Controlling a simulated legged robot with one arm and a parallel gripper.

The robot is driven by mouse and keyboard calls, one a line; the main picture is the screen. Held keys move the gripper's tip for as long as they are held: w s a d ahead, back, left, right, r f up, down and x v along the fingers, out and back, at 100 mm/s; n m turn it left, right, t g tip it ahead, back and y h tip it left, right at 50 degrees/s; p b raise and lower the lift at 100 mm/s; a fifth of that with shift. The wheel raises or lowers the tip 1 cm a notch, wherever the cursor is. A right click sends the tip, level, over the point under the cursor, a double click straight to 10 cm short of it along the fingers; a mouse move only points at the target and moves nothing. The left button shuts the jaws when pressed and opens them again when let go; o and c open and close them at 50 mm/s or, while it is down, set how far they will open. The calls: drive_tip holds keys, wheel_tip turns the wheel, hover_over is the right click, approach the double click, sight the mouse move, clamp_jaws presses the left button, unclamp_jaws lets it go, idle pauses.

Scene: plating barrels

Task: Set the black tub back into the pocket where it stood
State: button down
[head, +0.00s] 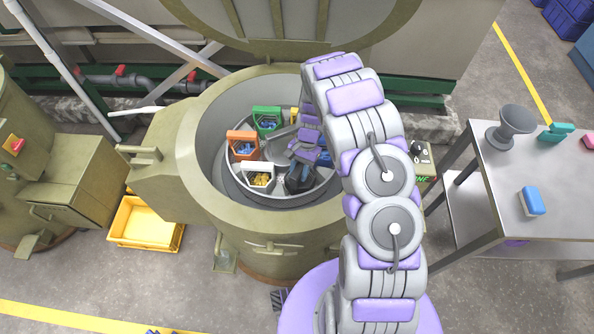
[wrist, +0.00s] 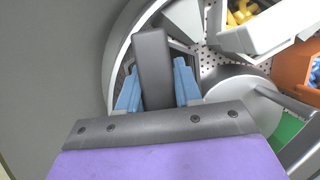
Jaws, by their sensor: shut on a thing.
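My gripper (head: 304,158) reaches down into the round barrel (head: 200,165). In the wrist view its blue fingers (wrist: 157,68) are shut on the upright dark handle of the black tub (wrist: 152,45). In the head view the black tub (head: 298,182) is at the front right inside the barrel, partly hidden by my gripper and arm. It is close to the ring's outer wall and to the right of the white tub (head: 258,178). I cannot tell whether its base rests on the perforated floor (wrist: 207,60) of the pocket.
An orange tub (head: 243,137) and a green tub (head: 266,112) also stand in the ring. A grey hub (wrist: 245,92) lies close to my gripper. The barrel's open lid (head: 290,25) is behind. A steel table (head: 555,190) with small items is at right; a yellow crate (head: 145,230) at left.

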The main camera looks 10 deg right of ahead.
drive_tip(key=shift+d+f, duration=0.25)
drive_tip(key=shift+d, duration=0.25)
drive_tip(key=shift+a+f, duration=0.15)
drive_tip(key=shift+a, duration=0.25)
drive_tip(key=c, duration=1)
unclamp_jaws()
drive_tip(key=shift+a, duration=0.3)
drive_tip(key=o, duration=0.3)
drive_tip(key=shift+d, duration=0.55)
drive_tip(key=shift+w+r, duration=0.25)
drive_tip(key=shift+r, duration=0.3)
drive_tip(key=shift+p+v, duration=1.85)
drive_tip(key=shift+v, duration=6.25)
drive_tip(key=shift+d, duration=0.15)
